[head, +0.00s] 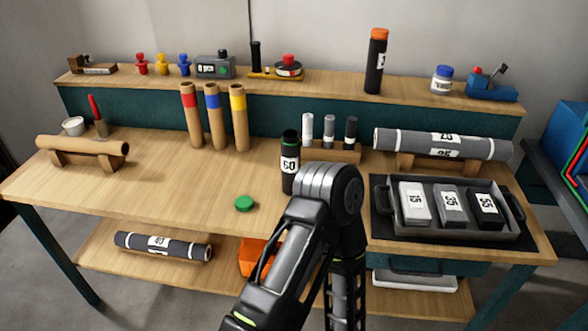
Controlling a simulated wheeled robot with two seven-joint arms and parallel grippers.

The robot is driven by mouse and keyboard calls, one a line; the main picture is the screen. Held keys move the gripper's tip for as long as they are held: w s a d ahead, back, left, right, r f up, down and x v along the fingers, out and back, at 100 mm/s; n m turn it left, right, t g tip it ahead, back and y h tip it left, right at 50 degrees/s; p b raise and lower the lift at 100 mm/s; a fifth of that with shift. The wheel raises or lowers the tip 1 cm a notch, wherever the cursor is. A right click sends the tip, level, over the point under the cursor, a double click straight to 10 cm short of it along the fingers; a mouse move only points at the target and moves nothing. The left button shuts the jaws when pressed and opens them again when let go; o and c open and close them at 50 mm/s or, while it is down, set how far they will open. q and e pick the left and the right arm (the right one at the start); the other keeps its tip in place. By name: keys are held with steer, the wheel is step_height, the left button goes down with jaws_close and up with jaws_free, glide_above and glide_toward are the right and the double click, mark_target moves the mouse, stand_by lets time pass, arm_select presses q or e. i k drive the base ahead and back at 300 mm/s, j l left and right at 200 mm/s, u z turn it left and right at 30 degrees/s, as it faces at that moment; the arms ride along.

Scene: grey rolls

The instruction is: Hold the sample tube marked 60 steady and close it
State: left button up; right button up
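The sample tube marked 60 (290,177) stands upright on the workbench, black with a white label and a green ring near its top. Its top looks uncapped. A green round cap (243,204) lies on the bench to the front left of the tube, apart from it. One of my arms rises from the bottom centre, its bent joint just right of and in front of the tube, overlapping its lower right in the picture. I cannot tell whether they touch. No gripper fingers show.
The bench (190,180) is clear left of the cap. A wooden block (345,155) with three small tubes stands behind the tube. A dark tray (450,232) with numbered blocks is at right. A large roll (440,143) lies behind it. An orange-capped tube (375,65) stands on the shelf.

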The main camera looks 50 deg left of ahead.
mark_target(290, 145)
steer(key=u, duration=1.75)
steer(key=i+l, duration=0.15)
steer(key=i, duration=0.15)
steer(key=i+l, duration=0.15)
steer(key=i, duration=0.1)
